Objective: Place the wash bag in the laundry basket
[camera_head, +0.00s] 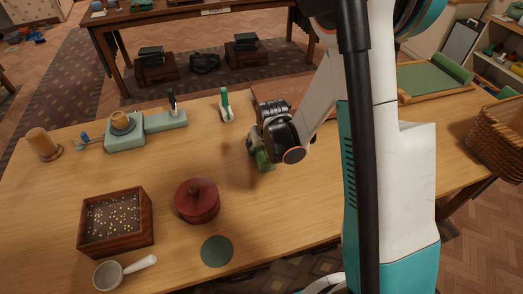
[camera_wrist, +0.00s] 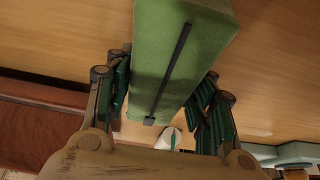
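The wash bag (camera_wrist: 195,65) is a green, box-shaped bag with a dark zip. In the wrist view it lies between the two fingers of my gripper (camera_wrist: 170,75), which press against its sides. In the head view only a small green part of the bag (camera_head: 264,161) shows below my gripper (camera_head: 258,152), over the middle of the wooden table. I cannot tell whether the bag touches the table. The laundry basket (camera_head: 501,136) appears to be the brown wicker one at the right edge, partly cut off by the frame.
On the table (camera_head: 150,170) stand a red lidded pot (camera_head: 197,201), a wooden box of beads (camera_head: 115,222), a white scoop (camera_head: 122,270), a green disc (camera_head: 217,251) and a pale green stand (camera_head: 145,128). A green mat (camera_head: 435,80) lies right of my arm.

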